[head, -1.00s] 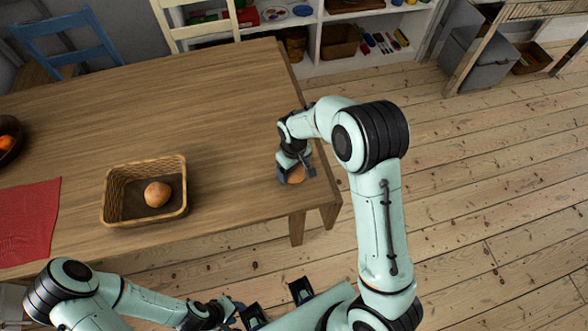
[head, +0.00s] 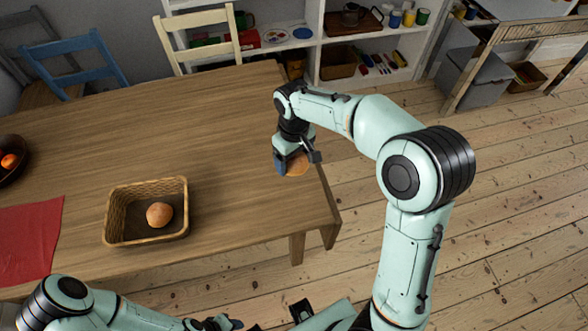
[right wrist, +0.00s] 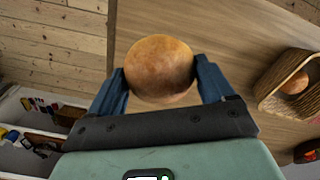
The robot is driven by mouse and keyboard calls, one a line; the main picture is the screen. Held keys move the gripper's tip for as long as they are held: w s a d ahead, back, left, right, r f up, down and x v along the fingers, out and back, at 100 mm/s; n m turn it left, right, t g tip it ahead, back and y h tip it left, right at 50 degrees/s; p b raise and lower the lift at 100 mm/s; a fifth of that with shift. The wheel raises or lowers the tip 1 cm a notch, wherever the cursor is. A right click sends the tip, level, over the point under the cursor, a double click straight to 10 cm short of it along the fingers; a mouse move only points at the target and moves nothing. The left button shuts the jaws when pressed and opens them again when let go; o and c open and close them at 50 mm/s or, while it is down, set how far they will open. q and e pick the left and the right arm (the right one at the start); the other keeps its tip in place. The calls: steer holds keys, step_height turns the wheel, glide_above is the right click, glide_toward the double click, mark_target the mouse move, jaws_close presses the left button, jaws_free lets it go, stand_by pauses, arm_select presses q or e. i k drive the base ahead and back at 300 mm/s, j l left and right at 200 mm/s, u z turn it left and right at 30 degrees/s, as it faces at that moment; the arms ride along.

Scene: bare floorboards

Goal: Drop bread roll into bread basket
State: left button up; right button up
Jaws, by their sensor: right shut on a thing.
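My right gripper (head: 292,162) is shut on a round brown bread roll (head: 298,164), above the table near its right edge. In the right wrist view the roll (right wrist: 160,68) sits between the two blue fingers. The wicker bread basket (head: 115,215) stands on the table, left of the right gripper and apart from it. Another bread roll (head: 159,214) lies inside the basket. The basket also shows at the right of the right wrist view (right wrist: 268,88). My left gripper (head: 215,324) is low at the bottom edge, short of the table, and its fingers are not clear.
The wooden table (head: 180,130) is clear between the right gripper and the basket. A red cloth (head: 30,235) lies left of the basket, and a dark bowl with orange fruit (head: 10,165) stands at the far left. Chairs and a white shelf (head: 310,60) stand behind the table.

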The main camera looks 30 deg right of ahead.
mark_target(137, 211)
steer(key=i+j+u, duration=0.15)
steer(key=j, duration=0.2)
steer(key=j+u, duration=0.15)
steer(key=j, duration=0.2)
steer(key=i+j+u, duration=0.15)
steer(key=j, duration=0.15)
steer(key=i+j+u, duration=0.15)
steer(key=j, duration=0.15)
